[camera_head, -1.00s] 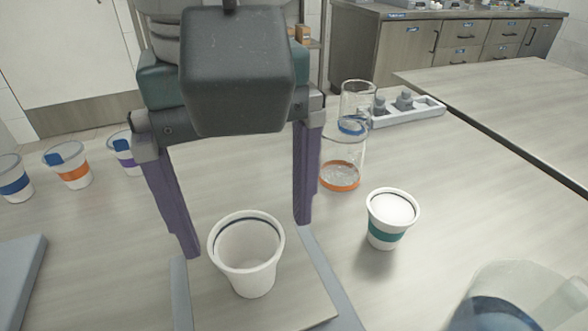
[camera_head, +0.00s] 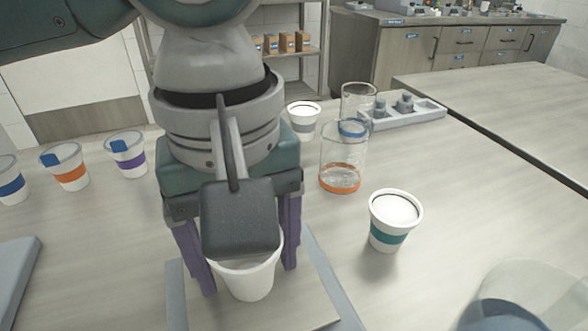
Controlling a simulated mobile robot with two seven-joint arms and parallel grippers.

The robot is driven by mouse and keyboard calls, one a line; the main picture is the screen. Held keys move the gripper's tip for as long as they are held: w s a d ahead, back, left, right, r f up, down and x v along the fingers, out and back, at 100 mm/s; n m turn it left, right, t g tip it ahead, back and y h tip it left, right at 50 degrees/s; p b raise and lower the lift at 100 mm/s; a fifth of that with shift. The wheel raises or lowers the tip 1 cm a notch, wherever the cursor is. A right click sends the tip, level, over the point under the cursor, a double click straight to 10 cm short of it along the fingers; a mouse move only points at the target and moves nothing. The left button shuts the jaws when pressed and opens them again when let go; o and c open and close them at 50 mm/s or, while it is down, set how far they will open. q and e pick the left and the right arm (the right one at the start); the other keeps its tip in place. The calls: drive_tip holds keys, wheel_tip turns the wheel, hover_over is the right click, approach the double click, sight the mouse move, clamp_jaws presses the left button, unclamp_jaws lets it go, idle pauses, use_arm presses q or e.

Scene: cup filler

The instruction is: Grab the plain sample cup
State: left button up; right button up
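The plain white sample cup (camera_head: 250,280) stands upright on a flat plate with grey side rails, at the lower middle. It has no coloured band on the part that shows. My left gripper (camera_head: 245,265) points down over it, with one purple finger on each side of the cup. The fingers look open, still as wide apart as before relative to the gripper body. The gripper body hides much of the cup's rim and mouth. I cannot tell whether a finger touches the cup. My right gripper is not in view.
A teal-banded white cup (camera_head: 391,222) stands to the right. Glass beakers (camera_head: 342,160) and a grey rack (camera_head: 415,112) stand behind it. Banded cups (camera_head: 127,155) line the left. A clear vessel (camera_head: 505,300) is at the lower right. A blue-grey-banded cup (camera_head: 303,120) stands behind my gripper.

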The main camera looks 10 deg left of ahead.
use_arm(q)
drive_tip(key=c, duration=0.8)
drive_tip(key=shift+r, duration=0.1)
